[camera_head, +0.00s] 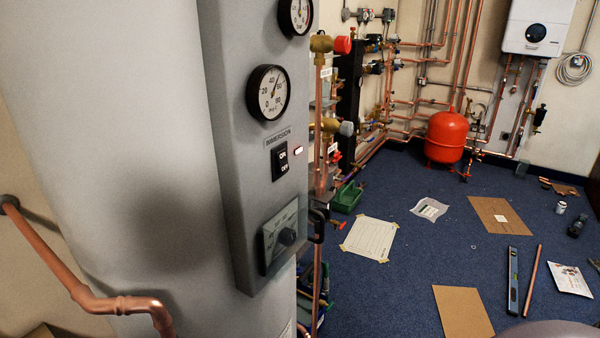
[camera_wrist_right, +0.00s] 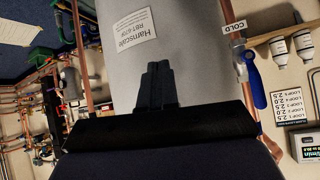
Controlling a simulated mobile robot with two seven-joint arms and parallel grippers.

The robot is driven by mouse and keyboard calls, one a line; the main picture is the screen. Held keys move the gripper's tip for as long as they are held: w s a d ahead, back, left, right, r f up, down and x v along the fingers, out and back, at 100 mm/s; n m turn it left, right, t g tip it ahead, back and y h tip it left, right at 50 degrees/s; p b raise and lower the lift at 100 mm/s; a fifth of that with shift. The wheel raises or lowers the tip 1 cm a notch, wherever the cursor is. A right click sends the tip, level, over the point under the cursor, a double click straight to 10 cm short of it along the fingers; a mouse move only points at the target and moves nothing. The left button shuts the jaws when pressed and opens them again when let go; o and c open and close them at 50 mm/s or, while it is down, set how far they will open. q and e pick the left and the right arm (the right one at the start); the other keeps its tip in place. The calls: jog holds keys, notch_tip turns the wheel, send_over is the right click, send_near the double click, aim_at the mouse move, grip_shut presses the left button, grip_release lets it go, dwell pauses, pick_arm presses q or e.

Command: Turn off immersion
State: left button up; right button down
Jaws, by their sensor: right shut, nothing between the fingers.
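The immersion switch (camera_head: 280,161) is a black rocker marked ON and OFF, under the label IMMERSION, on the grey control panel (camera_head: 232,150) of a large grey cylinder (camera_head: 110,130). I cannot tell for sure which side of the rocker is pressed. My right gripper (camera_wrist_right: 157,68) shows only in the right wrist view, shut and empty, in front of a grey cylinder with a white label (camera_wrist_right: 137,28). The switch does not show in that view. My left gripper is not in view.
Copper pipes and valves (camera_head: 322,44) stand just right of the panel. Blue carpet (camera_head: 400,270) holds cardboard, papers and a level (camera_head: 513,280). A red tank (camera_head: 446,137) stands behind.

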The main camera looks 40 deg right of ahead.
jog(key=w+d+r+m+b, duration=0.2)
jog(key=w+d+r+m, duration=0.2)
jog(key=w+d+r, duration=0.25)
jog(key=m+t+y+b, duration=0.4)
jog(key=m+t, duration=0.1)
jog(key=m, duration=0.5)
send_near(285, 166)
jog(key=v, duration=0.7)
jog(key=shift+d+r, duration=0.1)
jog(key=shift+r, duration=0.1)
jog(key=shift+p, duration=0.3)
jog(key=x, duration=1.4)
jog(key=shift+s, duration=0.1)
jog(key=shift+f, duration=0.15)
